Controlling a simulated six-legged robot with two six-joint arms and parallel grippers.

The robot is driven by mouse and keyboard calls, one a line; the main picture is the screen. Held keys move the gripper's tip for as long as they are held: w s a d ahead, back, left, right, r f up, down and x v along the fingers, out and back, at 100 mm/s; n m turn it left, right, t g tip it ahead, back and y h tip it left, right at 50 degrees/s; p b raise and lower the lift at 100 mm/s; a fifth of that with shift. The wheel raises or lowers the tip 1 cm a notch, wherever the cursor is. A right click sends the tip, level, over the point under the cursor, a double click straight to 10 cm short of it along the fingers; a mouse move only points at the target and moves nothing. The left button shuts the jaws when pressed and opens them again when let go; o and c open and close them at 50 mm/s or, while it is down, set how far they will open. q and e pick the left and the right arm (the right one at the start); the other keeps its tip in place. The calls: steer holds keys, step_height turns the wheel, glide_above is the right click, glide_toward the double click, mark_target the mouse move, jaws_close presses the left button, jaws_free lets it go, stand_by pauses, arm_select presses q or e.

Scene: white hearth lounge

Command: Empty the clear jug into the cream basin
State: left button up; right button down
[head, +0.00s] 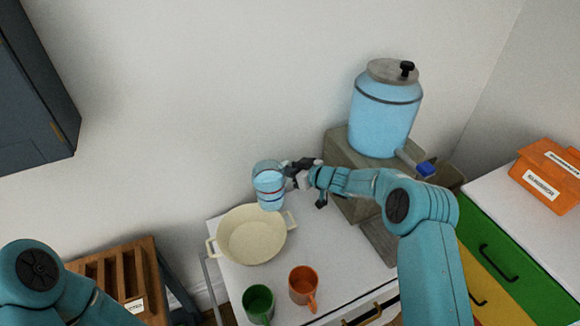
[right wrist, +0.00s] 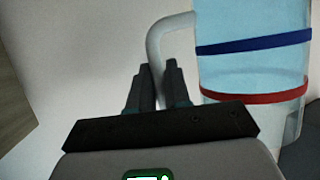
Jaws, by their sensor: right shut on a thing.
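The clear jug (head: 268,188) with red and blue bands holds pale blue contents. It is near upright, above the far right rim of the cream basin (head: 252,234). My right gripper (head: 296,174) is shut on the jug's handle, on the jug's right side. In the right wrist view, the fingers (right wrist: 158,75) close on the pale handle (right wrist: 158,40), beside the jug (right wrist: 250,62). The basin stands on the white tabletop, and its inside looks empty. My left arm shows at the lower left, but its gripper is out of view.
A green mug (head: 258,302) and an orange mug (head: 303,284) stand in front of the basin. A large blue dispenser (head: 384,112) with a tap stands on a block to the right. A wooden rack (head: 120,278) is at left. The tabletop (head: 338,252) right of the basin is clear.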

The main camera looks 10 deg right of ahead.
steer(key=shift+w+d+r+n+t+h+b, duration=0.15)
steer(key=shift+n+t+h+b, duration=0.75)
steer(key=shift+b, duration=1.5)
steer(key=shift+d+r+n+t+h+b, duration=0.1)
steer(key=shift+r+n+t+h+b, duration=0.15)
steer(key=shift+n+b, duration=1.7)
steer(key=b, duration=0.2)
steer(key=shift+f+m+b, duration=0.2)
steer(key=shift+m+b, duration=0.05)
steer(key=shift+b, duration=0.05)
steer(key=shift+a+r+b, duration=0.15)
steer(key=shift+b, duration=0.25)
steer(key=shift+r, duration=0.1)
